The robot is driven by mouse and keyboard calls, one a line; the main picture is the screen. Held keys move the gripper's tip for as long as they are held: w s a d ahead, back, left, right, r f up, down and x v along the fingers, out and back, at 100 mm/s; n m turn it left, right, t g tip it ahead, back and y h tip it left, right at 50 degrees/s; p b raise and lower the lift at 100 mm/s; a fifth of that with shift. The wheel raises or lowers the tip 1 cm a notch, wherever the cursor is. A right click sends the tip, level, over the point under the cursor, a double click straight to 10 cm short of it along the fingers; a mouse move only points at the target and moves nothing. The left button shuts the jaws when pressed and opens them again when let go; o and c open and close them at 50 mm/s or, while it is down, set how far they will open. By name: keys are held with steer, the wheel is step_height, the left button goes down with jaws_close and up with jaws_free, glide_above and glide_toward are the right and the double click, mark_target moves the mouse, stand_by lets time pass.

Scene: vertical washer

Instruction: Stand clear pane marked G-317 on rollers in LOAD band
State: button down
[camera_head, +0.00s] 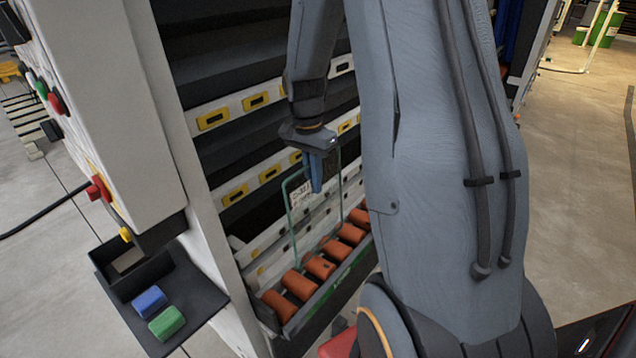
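The clear pane (318,218) shows as a thin green-edged outline, upright, at the washer's roller row. A white label with dark print, partly legible as "317", shows near its upper left. My gripper (316,178) is at the pane's top, its blue fingers pointing down and closed over the upper edge. The pane's lower edge is close to the orange rollers (320,266). I cannot tell whether it touches them. A green band (343,281) marks part of the front rail below the rollers; its lettering is too small to read. My arm hides the row's right end.
The washer's pale rails with yellow inserts (234,196) rise behind the pane. A control cabinet (110,100) with buttons stands at left. A black shelf (195,290) below it holds a blue block (149,302) and a green block (166,323). Floor at right is open.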

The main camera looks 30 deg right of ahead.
steer(key=shift+w+a+f+b, duration=0.2)
steer(key=shift+w+f+b, duration=0.3)
steer(key=shift+f, duration=0.25)
steer(key=shift+w+a+f+b, duration=0.15)
steer(key=shift+w+f+b, duration=0.25)
steer(key=shift+w+f, duration=0.3)
steer(key=shift+w+a+f+b, duration=0.2)
steer(key=shift+w+f+b, duration=0.3)
steer(key=shift+f, duration=0.25)
steer(key=shift+f, duration=0.55)
steer(key=c, duration=1.9)
jaws_free()
steer(key=shift+s, duration=0.1)
step_height(320, 180, up, 8)
steer(key=b, duration=0.1)
steer(key=shift+w+a, duration=0.15)
steer(key=shift+w, duration=0.3)
